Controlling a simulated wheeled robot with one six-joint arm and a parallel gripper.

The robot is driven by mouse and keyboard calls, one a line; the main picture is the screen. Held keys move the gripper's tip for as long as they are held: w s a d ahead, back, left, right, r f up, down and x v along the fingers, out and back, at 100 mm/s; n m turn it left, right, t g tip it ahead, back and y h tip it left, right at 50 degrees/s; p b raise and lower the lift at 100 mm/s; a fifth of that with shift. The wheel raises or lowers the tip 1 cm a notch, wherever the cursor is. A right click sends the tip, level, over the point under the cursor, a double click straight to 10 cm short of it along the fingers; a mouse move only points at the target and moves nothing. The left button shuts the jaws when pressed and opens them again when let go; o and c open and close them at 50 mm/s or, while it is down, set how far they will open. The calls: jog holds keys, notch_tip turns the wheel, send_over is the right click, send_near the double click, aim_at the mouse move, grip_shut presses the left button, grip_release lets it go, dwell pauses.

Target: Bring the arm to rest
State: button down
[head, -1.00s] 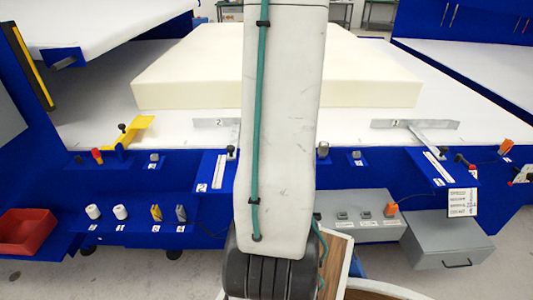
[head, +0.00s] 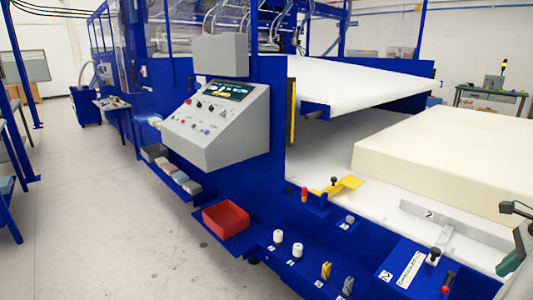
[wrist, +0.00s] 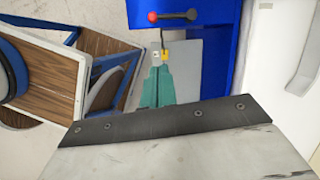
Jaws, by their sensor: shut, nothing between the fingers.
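My gripper (wrist: 158,86) shows in the wrist view as two teal fingers close together, shut and empty, beyond a pale grey housing with a dark strip. Its tips appear over a grey surface beside a blue panel; the height above it is hard to tell. In the head view, a grey and green part of my arm's end shows at the right edge, cut off by the frame. The rest of the arm is out of that view.
The cream foam block (head: 450,160) lies on the white table (head: 320,165) at right. The grey control console (head: 215,120) and red bin (head: 226,219) stand left of it. A grey stop bar (head: 460,226) lies by the foam. The floor (head: 110,220) at left is clear.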

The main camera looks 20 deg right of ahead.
jog(key=w+a+r+n, duration=0.1)
jog(key=a+r+n, duration=0.3)
jog(key=a+n, duration=0.5)
jog(key=a+r+n+g+h, duration=0.1)
jog(key=a+r+n, duration=0.4)
jog(key=a+n, duration=0.5)
jog(key=w+a+r+n, duration=0.1)
jog(key=a+r+n, duration=0.3)
jog(key=a+n, duration=0.6)
jog(key=a, duration=1)
jog(key=shift+w+a+r+g+h, duration=0.2)
jog(key=shift+w+a+g+h, duration=0.1)
jog(key=shift+h, duration=0.1)
